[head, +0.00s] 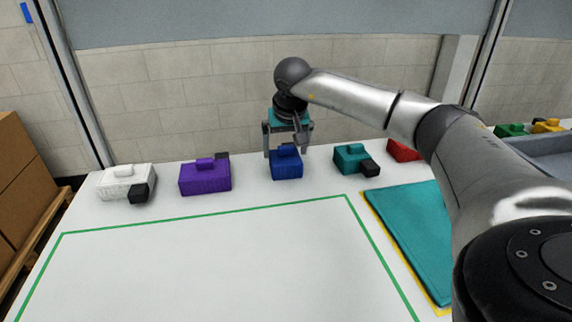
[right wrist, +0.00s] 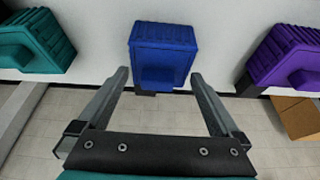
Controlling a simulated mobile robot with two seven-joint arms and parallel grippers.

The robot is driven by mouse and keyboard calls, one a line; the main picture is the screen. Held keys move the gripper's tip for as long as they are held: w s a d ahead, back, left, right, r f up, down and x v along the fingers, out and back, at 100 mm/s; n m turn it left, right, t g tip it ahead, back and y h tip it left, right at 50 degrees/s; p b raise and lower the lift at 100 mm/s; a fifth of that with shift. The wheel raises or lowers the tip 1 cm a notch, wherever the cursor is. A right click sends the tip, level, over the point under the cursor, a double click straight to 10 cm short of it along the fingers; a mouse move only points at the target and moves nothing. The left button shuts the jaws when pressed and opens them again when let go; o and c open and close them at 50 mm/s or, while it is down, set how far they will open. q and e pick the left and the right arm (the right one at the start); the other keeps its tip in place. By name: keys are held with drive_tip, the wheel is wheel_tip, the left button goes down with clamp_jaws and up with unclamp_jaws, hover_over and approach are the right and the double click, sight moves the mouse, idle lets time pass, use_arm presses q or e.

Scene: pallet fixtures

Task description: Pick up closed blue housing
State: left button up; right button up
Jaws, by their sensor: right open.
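The blue housing (head: 286,165) stands on the white table near its back edge, in the middle of the row. It is a ribbed box with a smaller block on top. My right gripper (head: 287,150) is at the housing's far side, with its jaws open and nothing between them. In the right wrist view, the blue housing (right wrist: 163,50) lies just ahead of the two spread fingers (right wrist: 163,80), roughly centred between them. A small dark part shows under its near edge there. My left gripper is not in view.
A purple housing (head: 205,177) and a white housing (head: 127,183) stand to the left. A teal housing (head: 352,158) and a red housing (head: 402,149) stand to the right. A teal mat (head: 415,235) lies at right. The green-outlined area (head: 210,265) in front is clear.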

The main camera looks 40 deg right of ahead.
drive_tip(key=shift+x, duration=1)
drive_tip(key=c, duration=1.1)
drive_tip(key=shift+c, duration=0.7)
drive_tip(key=shift+r, duration=0.2)
